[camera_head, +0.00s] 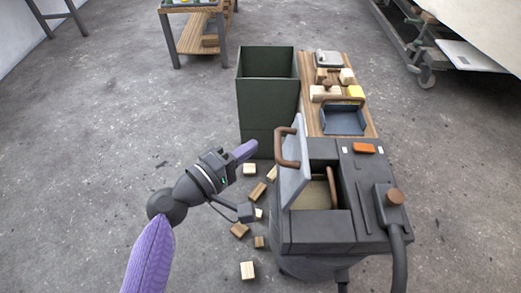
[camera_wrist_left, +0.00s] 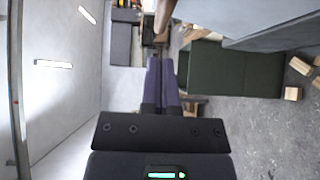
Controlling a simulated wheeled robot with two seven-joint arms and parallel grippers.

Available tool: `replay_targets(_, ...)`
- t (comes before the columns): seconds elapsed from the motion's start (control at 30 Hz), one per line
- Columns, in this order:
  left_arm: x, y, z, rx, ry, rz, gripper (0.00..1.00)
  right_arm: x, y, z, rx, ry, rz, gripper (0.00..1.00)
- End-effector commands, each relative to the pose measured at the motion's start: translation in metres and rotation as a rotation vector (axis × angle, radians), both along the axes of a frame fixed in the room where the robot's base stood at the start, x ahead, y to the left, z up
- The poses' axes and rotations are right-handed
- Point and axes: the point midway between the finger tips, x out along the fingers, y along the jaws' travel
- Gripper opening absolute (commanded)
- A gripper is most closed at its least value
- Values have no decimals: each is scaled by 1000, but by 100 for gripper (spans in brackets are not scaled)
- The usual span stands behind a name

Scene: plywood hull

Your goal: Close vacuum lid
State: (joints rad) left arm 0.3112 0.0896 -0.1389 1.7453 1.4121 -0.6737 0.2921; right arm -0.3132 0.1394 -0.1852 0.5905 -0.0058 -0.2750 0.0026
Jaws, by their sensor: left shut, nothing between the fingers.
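The grey vacuum (camera_head: 318,232) stands at the right of centre in the head view. In the left wrist view the closed fingers (camera_wrist_left: 161,80) point at a brown curved bar, probably the handle (camera_wrist_left: 163,14), at the top edge. My right gripper is in neither view.
A dark green bin (camera_head: 267,100) stands behind the vacuum. Beside it a wooden bench (camera_head: 312,115) carries a blue dustpan (camera_head: 343,120) and blocks. Several wood blocks (camera_head: 247,270) lie on the floor left of the vacuum.

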Motion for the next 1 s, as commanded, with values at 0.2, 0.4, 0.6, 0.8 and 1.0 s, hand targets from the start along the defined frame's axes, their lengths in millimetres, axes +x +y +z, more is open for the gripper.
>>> replay_targets(0.2,-1,-23,0,-1,-1,0,0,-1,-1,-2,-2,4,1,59)
replay_targets(0.4,-1,-26,0,0,-1,1,0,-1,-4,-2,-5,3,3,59)
replay_targets(0.6,-1,-26,1,1,-1,1,0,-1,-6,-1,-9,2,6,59)
replay_targets(0.8,-1,-30,7,40,-4,0,0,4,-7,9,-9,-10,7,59)
replay_targets(1.0,-1,-41,18,155,-8,0,0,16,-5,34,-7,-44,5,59)
